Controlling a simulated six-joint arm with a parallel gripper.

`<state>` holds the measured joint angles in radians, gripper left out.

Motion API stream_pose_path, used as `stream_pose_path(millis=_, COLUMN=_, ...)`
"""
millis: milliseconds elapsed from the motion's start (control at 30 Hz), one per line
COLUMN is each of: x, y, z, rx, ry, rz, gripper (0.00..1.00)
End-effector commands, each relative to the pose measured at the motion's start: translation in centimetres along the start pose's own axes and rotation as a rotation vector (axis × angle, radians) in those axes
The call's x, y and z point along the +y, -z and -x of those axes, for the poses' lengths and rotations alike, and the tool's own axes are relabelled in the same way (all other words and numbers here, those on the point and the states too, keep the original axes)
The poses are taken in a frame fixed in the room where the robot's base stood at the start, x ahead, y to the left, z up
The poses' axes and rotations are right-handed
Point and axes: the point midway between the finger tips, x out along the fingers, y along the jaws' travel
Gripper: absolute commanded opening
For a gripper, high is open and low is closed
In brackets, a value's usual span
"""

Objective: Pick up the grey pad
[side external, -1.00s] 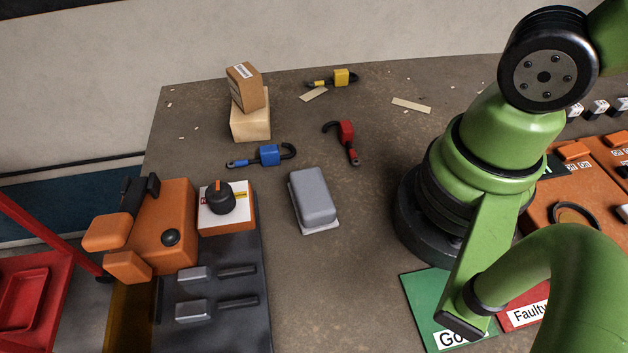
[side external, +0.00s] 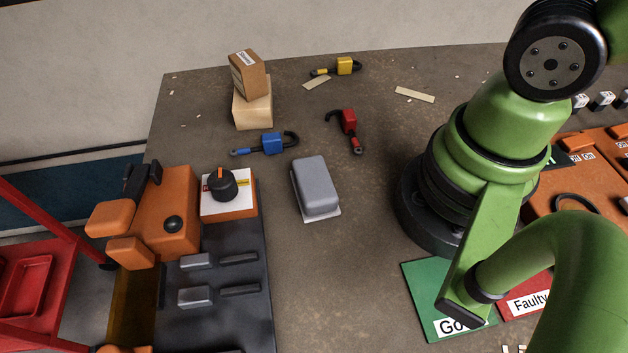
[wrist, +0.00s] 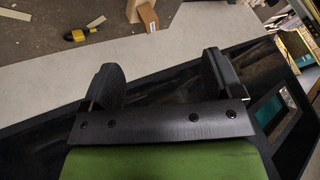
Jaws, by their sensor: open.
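The grey pad (side external: 315,185) is a rounded block lying on a thin pale base on the brown table, near the middle of the side external view. My gripper is out of frame in that view; only my green arm shows at the right. In the wrist view my gripper (wrist: 160,82) shows two dark fingers spread wide apart with nothing between them. The grey pad is not visible in the wrist view.
A blue hook piece (side external: 268,144), a red one (side external: 348,128) and a yellow one (side external: 342,67) lie behind the pad. Stacked boxes (side external: 254,108) stand at back left. An orange switch box (side external: 229,196) is left of the pad. Green (side external: 430,293) and red (side external: 525,298) mats lie at front right.

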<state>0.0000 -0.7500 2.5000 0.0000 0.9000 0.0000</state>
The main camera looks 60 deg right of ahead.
Motion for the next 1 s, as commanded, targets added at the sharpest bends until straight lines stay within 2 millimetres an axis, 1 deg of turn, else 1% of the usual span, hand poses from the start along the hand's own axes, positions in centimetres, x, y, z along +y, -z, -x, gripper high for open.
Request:
stream_pose_path(millis=200, x=0.0, y=0.1, z=-0.3, rx=-0.012, ry=-0.004, rz=-0.007, gripper=0.85)
stream_pose_path(millis=267, x=-0.1, y=0.2, z=-0.8, rx=-0.033, ry=-0.013, rz=-0.02, gripper=0.85)
stream_pose_path(millis=333, x=-0.2, y=0.3, z=-2.0, rx=-0.074, ry=-0.032, rz=-0.047, gripper=0.85)
stream_pose_path(millis=367, x=-0.3, y=0.3, z=-2.6, rx=-0.096, ry=-0.043, rz=-0.063, gripper=0.85)
stream_pose_path(millis=467, x=-0.6, y=0.2, z=-5.4, rx=-0.177, ry=-0.094, rz=-0.121, gripper=0.85)
stream_pose_path(millis=500, x=-0.7, y=0.0, z=-6.7, rx=-0.209, ry=-0.119, rz=-0.144, gripper=0.85)
stream_pose_path(millis=567, x=-0.9, y=-0.4, z=-8.5, rx=-0.252, ry=-0.157, rz=-0.174, gripper=0.85)
stream_pose_path(millis=633, x=-1.0, y=-1.3, z=-10.7, rx=-0.298, ry=-0.204, rz=-0.205, gripper=0.85)
stream_pose_path(millis=700, x=-1.1, y=-2.4, z=-12.8, rx=-0.34, ry=-0.255, rz=-0.235, gripper=0.85)
stream_pose_path(millis=767, x=-1.1, y=-3.6, z=-14.6, rx=-0.371, ry=-0.298, rz=-0.257, gripper=0.85)
stream_pose_path(millis=800, x=-1.0, y=-4.4, z=-15.6, rx=-0.389, ry=-0.326, rz=-0.27, gripper=0.85)
stream_pose_path(millis=900, x=-0.7, y=-6.4, z=-17.8, rx=-0.424, ry=-0.389, rz=-0.296, gripper=0.85)
stream_pose_path(millis=1000, x=-0.4, y=-8.0, z=-19.2, rx=-0.444, ry=-0.435, rz=-0.314, gripper=0.85)
